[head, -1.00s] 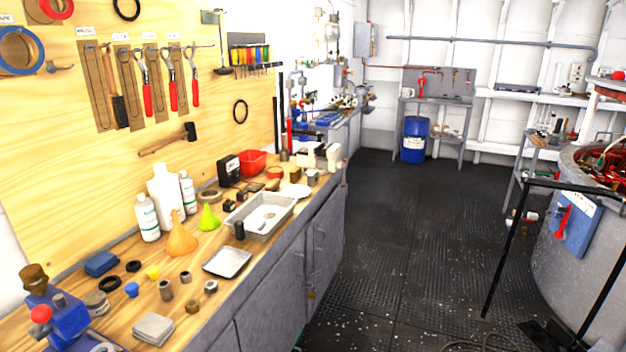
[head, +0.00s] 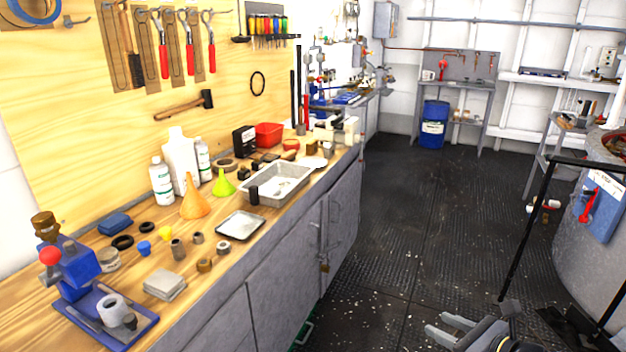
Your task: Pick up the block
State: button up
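Several block-like things stand on the wooden workbench (head: 45,290), and I cannot tell which one the task means. A blue block (head: 115,223) lies at the back left of the bench. A small black block (head: 254,195) stands upright against the front of the metal tray (head: 275,200). A flat grey stack (head: 165,284) lies near the front edge. My gripper (head: 436,325) shows at the bottom right, over the floor and well away from the bench. Its two grey fingers are apart with nothing seen between them. Its lower part is cut off by the frame.
Bottles (head: 180,160), an orange funnel (head: 195,197) and a shallow metal dish (head: 240,226) crowd the bench. A blue vise-like tool (head: 80,270) stands at its left end. A large grey tank (head: 590,260) is on the right.

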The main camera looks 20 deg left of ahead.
aim_at(330, 147)
jog(key=i+u, duration=0.85)
jog(key=i+l, duration=0.3)
jog(key=i, duration=0.3)
jog(key=i+l+u, duration=0.15)
jog(key=i, duration=0.45)
jog(key=i+l, duration=0.45)
jog(key=i, duration=0.15)
jog(key=i+l+u, duration=0.15)
jog(key=i+l, duration=0.2)
jog(key=i, duration=0.25)
